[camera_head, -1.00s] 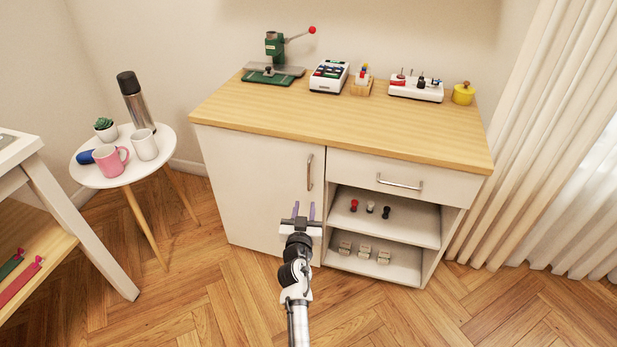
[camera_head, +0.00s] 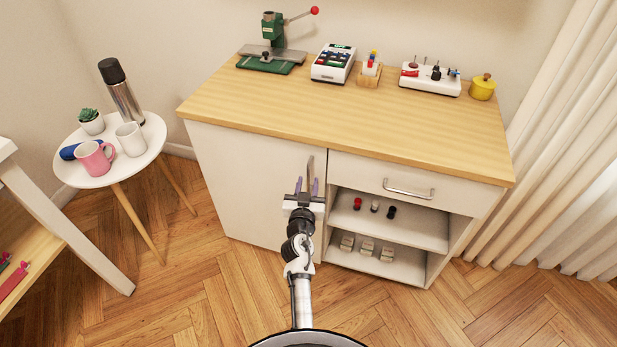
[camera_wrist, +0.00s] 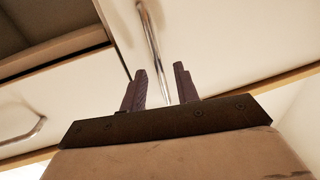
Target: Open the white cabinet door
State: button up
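The white cabinet door (camera_head: 245,190) is the left front of the wood-topped cabinet and sits shut, flush with the front. Its upright metal bar handle (camera_head: 310,168) is near the door's right edge; it also shows in the wrist view (camera_wrist: 153,45). My gripper (camera_head: 306,187) is in front of the handle's lower part. In the wrist view the two purple fingers (camera_wrist: 160,85) stand apart, with the handle's bar seen between and beyond them. They are not closed on it. Whether the bar lies between the fingertips in depth, I cannot tell.
Right of the door are a drawer with a horizontal handle (camera_head: 408,190) and open shelves (camera_head: 420,232) holding spools and small items. A round white side table (camera_head: 105,172) with mugs and a flask stands at left. Curtains (camera_head: 560,140) hang at right. Wood floor lies open in front.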

jog(key=shift+w, duration=0.1)
grip_shut()
dwell(0.3)
jog(key=shift+a, duration=0.1)
